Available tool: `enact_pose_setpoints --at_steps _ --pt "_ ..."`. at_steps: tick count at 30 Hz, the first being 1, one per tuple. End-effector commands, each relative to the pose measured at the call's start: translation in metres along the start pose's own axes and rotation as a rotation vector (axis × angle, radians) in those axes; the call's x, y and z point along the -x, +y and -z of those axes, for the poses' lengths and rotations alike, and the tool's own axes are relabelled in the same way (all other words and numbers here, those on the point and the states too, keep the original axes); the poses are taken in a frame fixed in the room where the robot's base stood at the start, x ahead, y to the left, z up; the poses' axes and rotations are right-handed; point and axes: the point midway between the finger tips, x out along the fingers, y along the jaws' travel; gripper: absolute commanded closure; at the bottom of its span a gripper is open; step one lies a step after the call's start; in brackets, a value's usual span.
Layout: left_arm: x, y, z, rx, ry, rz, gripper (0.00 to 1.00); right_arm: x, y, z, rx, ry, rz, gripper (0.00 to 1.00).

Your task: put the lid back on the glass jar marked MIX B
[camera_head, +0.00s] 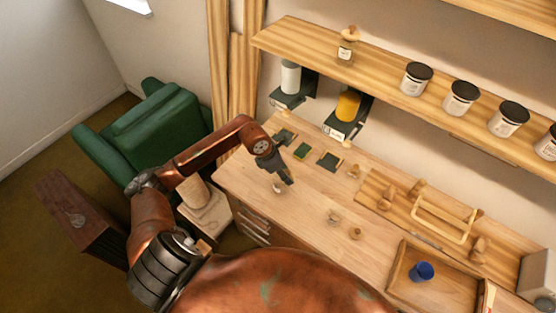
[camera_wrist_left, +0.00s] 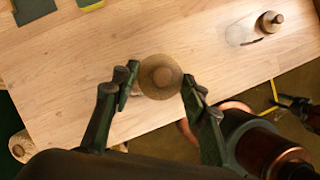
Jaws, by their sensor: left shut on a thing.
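My left gripper (camera_head: 286,182) is low over the left part of the table. In the left wrist view, its fingers (camera_wrist_left: 158,88) are shut on a round wooden lid with a knob (camera_wrist_left: 162,76). A small pale, glassy shape (camera_head: 278,189) shows just below the gripper in the head view. I cannot tell if it is a jar or if the lid touches it. A clear glass jar (camera_wrist_left: 240,34) with a wooden top stands apart near the upper right of the left wrist view. No MIX B marking is readable.
Small wooden-topped items (camera_head: 355,232) stand mid-table. A wooden tray (camera_head: 397,272) holds a blue cup (camera_head: 423,271) at right. Dark and green squares (camera_head: 302,151) lie toward the back. A shelf (camera_head: 385,72) with several jars overhangs the back.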

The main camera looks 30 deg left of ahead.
Motion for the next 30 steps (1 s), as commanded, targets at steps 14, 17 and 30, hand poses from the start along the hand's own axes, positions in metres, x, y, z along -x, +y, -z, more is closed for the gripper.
enact_pose_setpoints --at_steps 14,17,30 --pt "0.015 0.031 0.012 0.337 0.004 -0.136 0.72 0.016 -0.001 0.001 -0.002 -0.001 0.002 0.60" --pt "0.010 0.030 0.014 0.336 0.004 -0.135 0.72 0.013 -0.003 0.001 -0.003 -0.001 0.003 0.60" --pt "-0.027 0.031 0.029 0.333 0.005 -0.136 0.72 -0.009 -0.004 -0.001 -0.003 0.000 0.004 0.60"
